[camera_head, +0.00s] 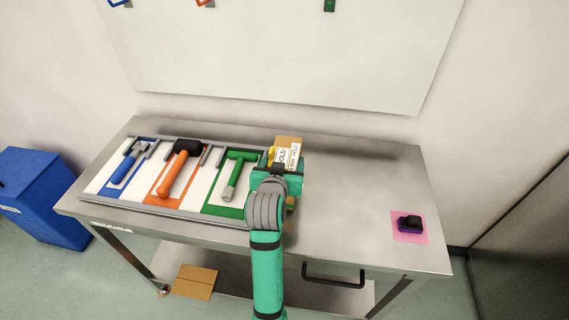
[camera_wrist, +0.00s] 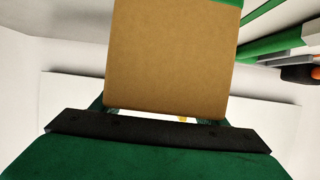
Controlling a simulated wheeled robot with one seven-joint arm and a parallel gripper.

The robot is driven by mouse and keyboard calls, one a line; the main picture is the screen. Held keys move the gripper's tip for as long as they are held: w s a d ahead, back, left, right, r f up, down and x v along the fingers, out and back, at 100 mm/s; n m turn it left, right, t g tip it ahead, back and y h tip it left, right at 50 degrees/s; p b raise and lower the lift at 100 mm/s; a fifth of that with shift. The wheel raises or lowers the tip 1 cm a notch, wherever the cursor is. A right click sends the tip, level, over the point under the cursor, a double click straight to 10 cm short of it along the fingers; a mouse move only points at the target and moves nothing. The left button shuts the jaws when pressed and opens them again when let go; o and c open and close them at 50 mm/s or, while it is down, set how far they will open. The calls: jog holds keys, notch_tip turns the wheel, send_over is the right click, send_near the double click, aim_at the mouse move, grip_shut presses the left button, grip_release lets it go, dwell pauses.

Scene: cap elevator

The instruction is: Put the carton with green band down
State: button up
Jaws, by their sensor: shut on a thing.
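The brown carton (camera_head: 289,141) is in my gripper (camera_head: 282,163), just right of the green hammer's place on the table. White labels with dark print, one reading "HOLD", show on it in the head view. In the wrist view the carton (camera_wrist: 175,60) fills the upper middle, and a strip of its green band shows at the top edge. My gripper (camera_wrist: 158,116) is shut on the carton. My arm hides much of it, so I cannot tell whether its bottom touches the metal table (camera_head: 350,190).
Left of the carton, a tray (camera_head: 165,209) holds a blue-handled tool (camera_head: 131,158), an orange hammer (camera_head: 177,170) and a green hammer (camera_head: 236,172). A dark object (camera_head: 410,223) sits on a pink square (camera_head: 399,237) at the right. The table between is clear.

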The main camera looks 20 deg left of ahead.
jog(key=shift+s+d+f, duration=0.1)
jog(key=shift+f, duration=0.3)
jog(key=shift+f, duration=0.1)
jog(key=o, duration=1.6)
jog(key=shift+f, duration=0.15)
jog(key=shift+r, duration=0.25)
jog(key=shift+o, duration=0.5)
jog(key=v, duration=1.1)
jog(key=shift+s, duration=0.4)
jog(key=shift+x, duration=6.05)
